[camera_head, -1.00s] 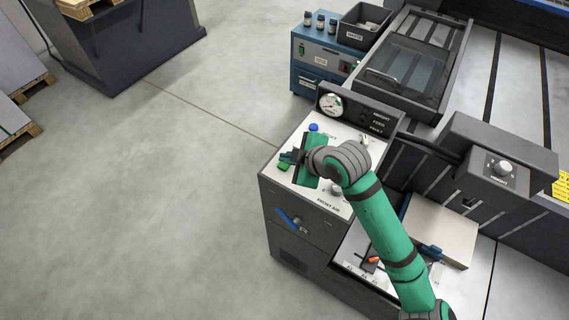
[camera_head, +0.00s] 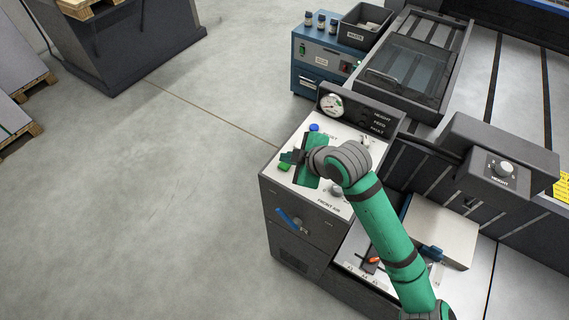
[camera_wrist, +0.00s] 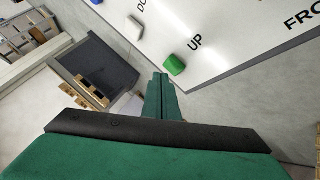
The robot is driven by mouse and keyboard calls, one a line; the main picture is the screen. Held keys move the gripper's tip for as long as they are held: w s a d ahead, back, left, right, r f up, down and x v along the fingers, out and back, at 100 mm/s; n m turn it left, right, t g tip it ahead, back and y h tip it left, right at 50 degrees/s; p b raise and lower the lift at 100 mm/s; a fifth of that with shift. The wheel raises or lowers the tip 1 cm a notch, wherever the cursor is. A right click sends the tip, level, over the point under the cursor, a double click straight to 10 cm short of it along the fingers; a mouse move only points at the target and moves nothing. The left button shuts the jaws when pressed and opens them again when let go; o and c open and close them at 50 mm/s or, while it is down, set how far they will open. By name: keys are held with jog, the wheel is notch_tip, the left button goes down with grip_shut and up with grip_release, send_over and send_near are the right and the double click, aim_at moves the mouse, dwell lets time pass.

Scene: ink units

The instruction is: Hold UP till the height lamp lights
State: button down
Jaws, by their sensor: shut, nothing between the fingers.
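The green UP button (camera_wrist: 174,64) sits on the white panel in the wrist view, its label beside it. It also shows at the panel's left edge in the head view (camera_head: 284,167). My gripper (camera_wrist: 161,78) is shut and empty. Its fingertips appear just beside the button's lower left in the wrist view; whether they touch it I cannot tell. In the head view my gripper (camera_head: 287,157) is at the panel's left edge, by the button. The HEIGHT lamp (camera_head: 364,110) on the dark upright box looks dark, above FEED and FAULT.
A white button (camera_wrist: 134,27), its label partly cut off, sits beside UP. A blue button (camera_head: 313,127) is farther back. A round gauge (camera_head: 331,105) is on the upright box. Open floor (camera_head: 150,190) lies left.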

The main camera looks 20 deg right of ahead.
jog(key=shift+f, duration=0.25)
jog(key=shift+f, duration=0.2)
jog(key=shift+f, duration=0.4)
dwell(1.6)
dwell(1.0)
dwell(2.6)
jog(key=shift+r, duration=0.85)
